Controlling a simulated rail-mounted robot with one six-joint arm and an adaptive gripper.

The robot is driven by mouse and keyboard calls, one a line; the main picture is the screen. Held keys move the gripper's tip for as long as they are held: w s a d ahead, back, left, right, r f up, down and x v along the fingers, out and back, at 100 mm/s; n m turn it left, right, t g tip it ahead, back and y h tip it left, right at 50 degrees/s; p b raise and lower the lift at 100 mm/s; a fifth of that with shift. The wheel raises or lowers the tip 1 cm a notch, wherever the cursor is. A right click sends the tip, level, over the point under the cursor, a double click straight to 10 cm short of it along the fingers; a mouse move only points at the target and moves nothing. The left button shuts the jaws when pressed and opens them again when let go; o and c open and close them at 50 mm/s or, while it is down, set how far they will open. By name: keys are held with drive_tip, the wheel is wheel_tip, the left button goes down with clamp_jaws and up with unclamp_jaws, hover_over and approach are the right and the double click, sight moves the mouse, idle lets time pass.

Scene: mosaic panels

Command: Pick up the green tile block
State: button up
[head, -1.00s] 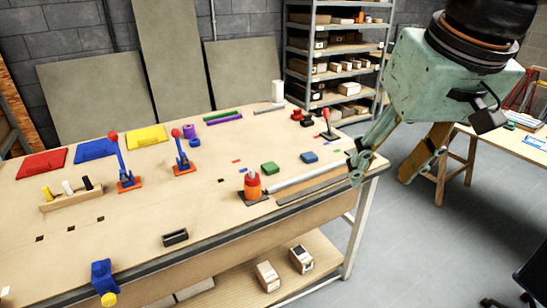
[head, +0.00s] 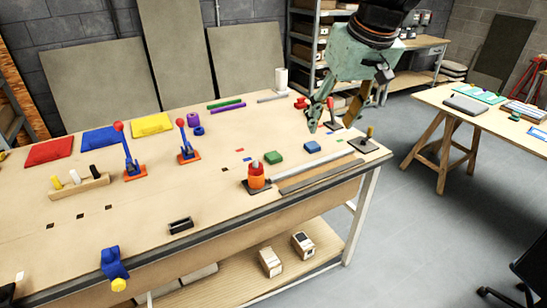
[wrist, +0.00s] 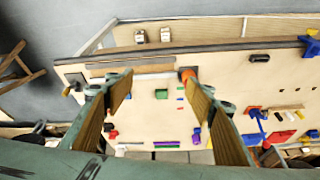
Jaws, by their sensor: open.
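The green tile block (head: 273,157) lies flat on the right part of the wooden workbench (head: 225,205), left of a blue block (head: 312,147). My gripper (head: 331,122) is open and empty, above the bench's right end, apart from the green block and to its right in the head view. In the wrist view the green block (wrist: 161,94) shows small and well below, between the two spread fingers (wrist: 160,84). The whole top of the green block is visible in the head view.
A red-handled toggle clamp (head: 331,112) stands near the gripper. Blue clamps with red knobs (head: 188,145) stand to the left.

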drive_tip(key=w+a+f+n+p, duration=0.1)
drive_tip(key=w+a+f, duration=0.3)
drive_tip(key=w+f, duration=0.3)
drive_tip(key=w+a+f+n+p, duration=0.1)
drive_tip(key=w+a+f, duration=0.4)
drive_tip(key=w, duration=0.6)
drive_tip(key=w+a+f+n+p, duration=0.1)
drive_tip(key=w+a+f, duration=0.3)
drive_tip(key=w+f, duration=0.5)
drive_tip(key=shift+a+y+p, duration=0.3)
drive_tip(key=shift+y+p, duration=0.1)
drive_tip(key=shift+p, duration=0.1)
drive_tip(key=shift+f, duration=0.1)
approach(274, 155)
drive_tip(key=shift+s+x, duration=0.1)
drive_tip(key=shift+x, duration=0.6)
drive_tip(key=shift+s+x, duration=0.15)
drive_tip(key=shift+x, duration=0.55)
drive_tip(key=shift+w+a+f, duration=0.15)
drive_tip(key=shift+a+f, duration=0.1)
drive_tip(key=shift+f, duration=0.1)
drive_tip(key=shift+f, duration=0.1)
drive_tip(key=shift+p+x, duration=0.5)
drive_tip(key=shift+x, duration=2.05)
drive_tip(key=shift+w, duration=0.15)
